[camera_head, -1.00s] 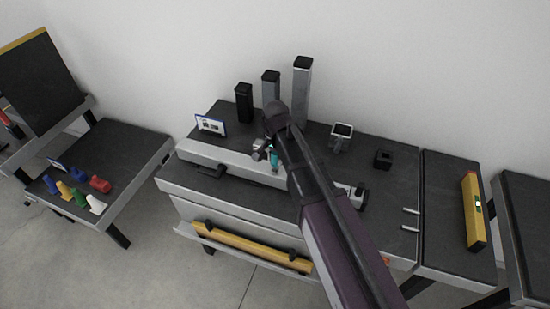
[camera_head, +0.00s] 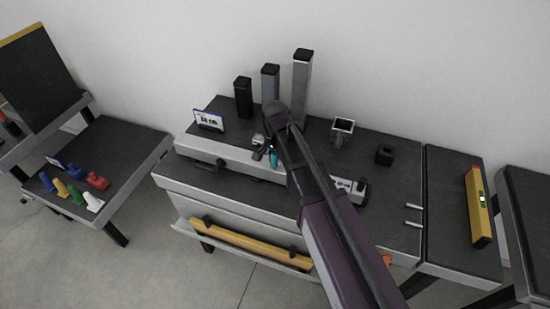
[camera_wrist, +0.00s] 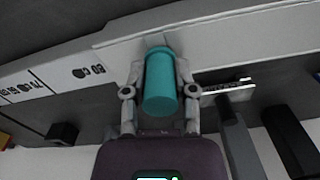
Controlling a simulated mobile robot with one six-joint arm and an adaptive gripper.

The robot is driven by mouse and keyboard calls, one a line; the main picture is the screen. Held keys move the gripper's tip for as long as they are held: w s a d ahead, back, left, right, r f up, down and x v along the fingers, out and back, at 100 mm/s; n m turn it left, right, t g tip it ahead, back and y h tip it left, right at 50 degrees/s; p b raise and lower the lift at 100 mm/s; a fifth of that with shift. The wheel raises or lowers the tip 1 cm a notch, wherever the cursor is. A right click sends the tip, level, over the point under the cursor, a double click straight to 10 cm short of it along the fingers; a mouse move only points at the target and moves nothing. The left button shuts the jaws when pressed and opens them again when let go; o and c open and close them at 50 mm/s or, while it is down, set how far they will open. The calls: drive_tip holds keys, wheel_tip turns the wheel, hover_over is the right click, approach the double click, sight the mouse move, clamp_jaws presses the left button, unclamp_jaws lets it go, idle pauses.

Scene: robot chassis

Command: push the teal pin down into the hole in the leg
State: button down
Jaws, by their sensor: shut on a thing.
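The teal pin (camera_wrist: 160,82) is between the two fingers of my gripper (camera_wrist: 158,68) in the wrist view. The gripper is shut on it. The pin also shows in the head view (camera_head: 274,160), small beside my gripper (camera_head: 266,150). The leg appears to be the long light-grey bar (camera_head: 200,152) lying along the bench. Its pale face (camera_wrist: 235,38) shows beyond the pin in the wrist view. The pin's far end lies at or close to this bar; I cannot tell whether it is in a hole. The hole is hidden by the pin and gripper.
Upright black (camera_head: 243,98) and grey (camera_head: 301,85) posts stand behind the bar. A small sign (camera_head: 209,121) stands at the left. A square holder (camera_head: 342,129) and a black block (camera_head: 384,154) sit to the right. A yellow level (camera_head: 479,205) lies farther right.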

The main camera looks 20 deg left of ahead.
drive_tip(key=shift+c, duration=1.7)
unclamp_jaws()
drive_tip(key=shift+r, duration=0.1)
wheel_tip(320, 180, up, 12)
drive_tip(key=p, duration=1.2)
drive_tip(key=shift+r, duration=0.1)
drive_tip(key=s+d+n, duration=0.1)
drive_tip(key=s+d, duration=0.1)
drive_tip(key=d, duration=1.5)
drive_tip(key=s+d+n, duration=0.2)
drive_tip(key=s+d, duration=0.1)
drive_tip(key=d, duration=1.5)
drive_tip(key=shift+s, duration=0.35)
